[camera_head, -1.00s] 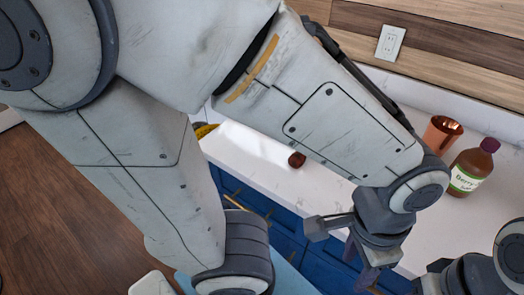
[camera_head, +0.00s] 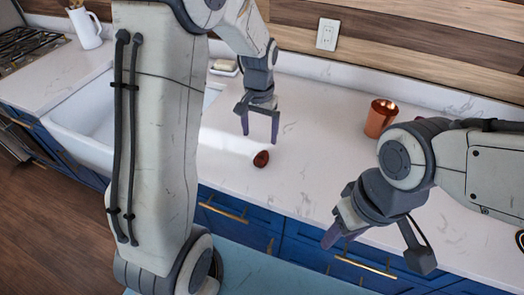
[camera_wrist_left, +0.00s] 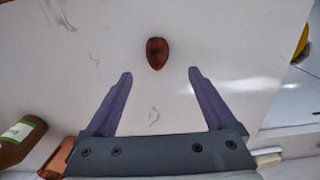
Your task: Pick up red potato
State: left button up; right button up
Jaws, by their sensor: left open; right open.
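The red potato (camera_head: 261,159) is small, dark red and lies on the white counter near its front edge. My left gripper (camera_head: 260,141) is open and empty, just behind the potato in the head view. In the left wrist view the potato (camera_wrist_left: 157,53) lies beyond the open fingertips (camera_wrist_left: 160,73), roughly centred between them and apart from both. My right gripper (camera_head: 368,246) is open and empty in front of the counter's front edge, to the right of the potato.
A copper cup (camera_head: 380,118) stands on the counter at the right. A bottle (camera_wrist_left: 20,138) shows in the left wrist view. A white sink (camera_head: 88,125) is at the left, with a white pitcher (camera_head: 86,28) behind. The counter around the potato is clear.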

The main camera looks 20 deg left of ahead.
aim_at(261, 154)
pick_arm(q)
notch_tip(261, 154, down, 4)
jog(key=shift+f, duration=0.2)
jog(key=f+p, duration=0.1)
jog(key=f, duration=0.3)
jog(key=shift+s+d+f+p, duration=0.1)
jog(key=shift+d+p, duration=0.1)
jog(key=shift+p, duration=0.2)
jog(key=shift+f, duration=0.55)
grip_shut()
